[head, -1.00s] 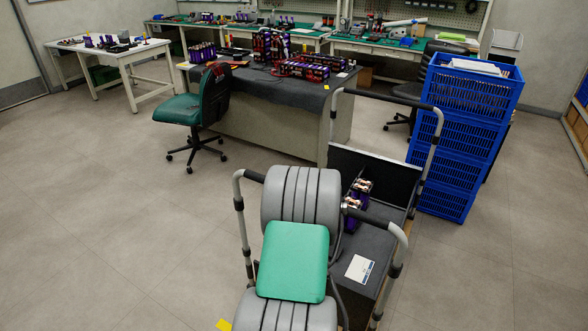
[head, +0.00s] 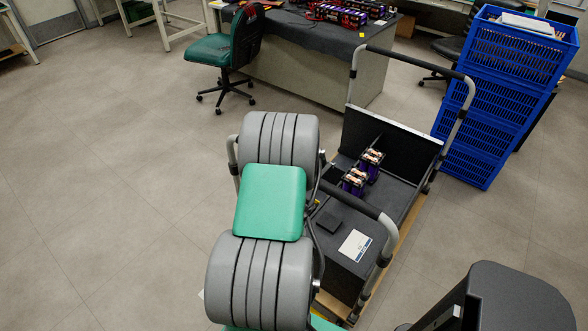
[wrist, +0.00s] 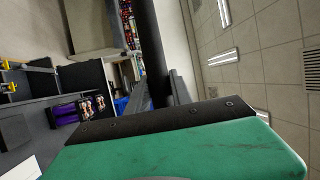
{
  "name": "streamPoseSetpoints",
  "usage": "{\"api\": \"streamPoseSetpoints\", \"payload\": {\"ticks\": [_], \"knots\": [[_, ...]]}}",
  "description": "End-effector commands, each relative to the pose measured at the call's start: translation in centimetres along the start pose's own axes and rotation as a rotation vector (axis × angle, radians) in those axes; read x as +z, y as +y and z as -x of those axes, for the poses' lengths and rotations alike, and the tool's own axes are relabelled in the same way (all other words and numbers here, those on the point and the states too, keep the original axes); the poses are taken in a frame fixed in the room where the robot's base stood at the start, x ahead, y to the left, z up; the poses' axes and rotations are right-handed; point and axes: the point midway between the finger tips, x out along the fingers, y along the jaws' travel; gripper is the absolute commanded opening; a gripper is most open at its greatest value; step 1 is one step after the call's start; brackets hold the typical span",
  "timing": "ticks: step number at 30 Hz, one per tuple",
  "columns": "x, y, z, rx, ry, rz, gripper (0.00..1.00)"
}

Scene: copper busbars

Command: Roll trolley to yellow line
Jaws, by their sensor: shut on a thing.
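The trolley (head: 325,227) is a flatbed with a dark grey deck and a grey tubular handle with black grip at each end. Its near handle (head: 358,202) runs beside my grey and green arm. Two purple battery packs with copper tops (head: 354,181) stand on the deck; they also show in the wrist view (wrist: 68,113). In the wrist view, my gripper (wrist: 163,97) is shut on the black handle bar (wrist: 150,40). In the head view my arm hides the gripper. No yellow line on the floor can be made out now.
A tall stack of blue crates (head: 480,110) stands close to the trolley's far right. A desk (head: 300,70) and a green chair (head: 230,55) are beyond it. A dark rounded object (head: 505,300) fills the lower right. The floor at left is open.

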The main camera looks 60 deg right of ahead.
Motion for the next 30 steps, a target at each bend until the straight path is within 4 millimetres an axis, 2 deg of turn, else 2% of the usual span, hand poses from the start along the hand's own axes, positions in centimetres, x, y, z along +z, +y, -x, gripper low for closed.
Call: {"api": "streamPoseSetpoints", "payload": {"ticks": [5,6,13,23,30], "knots": [[0.0,-0.1,0.0,-0.003,0.000,-0.001,0.00],[0.1,-0.1,0.0,-0.003,-0.001,-0.001,0.30],[0.1,-0.1,0.0,-0.002,-0.003,-0.001,0.48],[0.2,0.1,0.6,0.000,-0.003,-0.002,0.48],[0.3,0.3,4.6,0.003,0.006,0.001,0.48]]}}
